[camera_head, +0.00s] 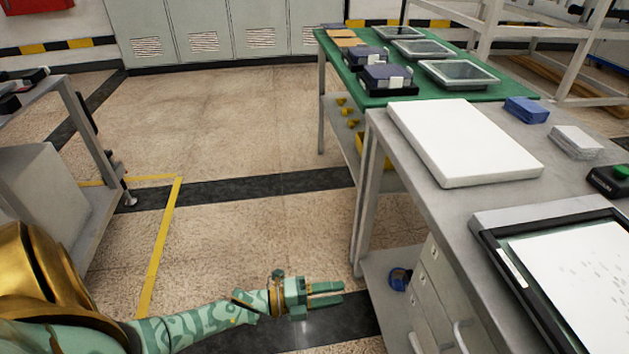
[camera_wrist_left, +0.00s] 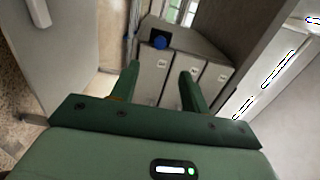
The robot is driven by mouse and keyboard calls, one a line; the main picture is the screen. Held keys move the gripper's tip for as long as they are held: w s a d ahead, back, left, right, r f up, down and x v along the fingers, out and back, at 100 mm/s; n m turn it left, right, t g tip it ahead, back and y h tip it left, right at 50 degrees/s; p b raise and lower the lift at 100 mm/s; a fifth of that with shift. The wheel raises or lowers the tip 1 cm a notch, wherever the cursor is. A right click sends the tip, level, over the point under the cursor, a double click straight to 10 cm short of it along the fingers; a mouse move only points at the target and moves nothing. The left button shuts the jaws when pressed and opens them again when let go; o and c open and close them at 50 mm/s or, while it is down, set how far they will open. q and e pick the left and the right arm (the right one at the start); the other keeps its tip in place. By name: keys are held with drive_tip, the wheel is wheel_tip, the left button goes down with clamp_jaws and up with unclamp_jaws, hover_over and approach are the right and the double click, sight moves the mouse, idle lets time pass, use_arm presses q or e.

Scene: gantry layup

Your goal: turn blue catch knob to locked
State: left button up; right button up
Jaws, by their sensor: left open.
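The blue catch knob (camera_head: 399,279) shows low at the side of the grey workbench, beside the drawer unit. In the left wrist view the blue knob (camera_wrist_left: 159,42) sits on a dark mount at the top of the drawer fronts, ahead of and between my fingers. My left gripper (camera_head: 326,293) is open and empty, with its fingers pointing right toward the knob across a gap. The open fingers also show in the left wrist view (camera_wrist_left: 158,82). I cannot make out the knob's turn position. My right gripper is not in view.
The workbench (camera_head: 445,205) carries a white slab (camera_head: 463,142) and a black-framed panel (camera_head: 575,265). A grey drawer unit (camera_head: 432,285) with handles stands below. A green-topped table (camera_head: 445,91) with trays lies beyond.

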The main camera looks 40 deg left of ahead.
use_arm(q)
drive_tip(key=shift+v, duration=1.65)
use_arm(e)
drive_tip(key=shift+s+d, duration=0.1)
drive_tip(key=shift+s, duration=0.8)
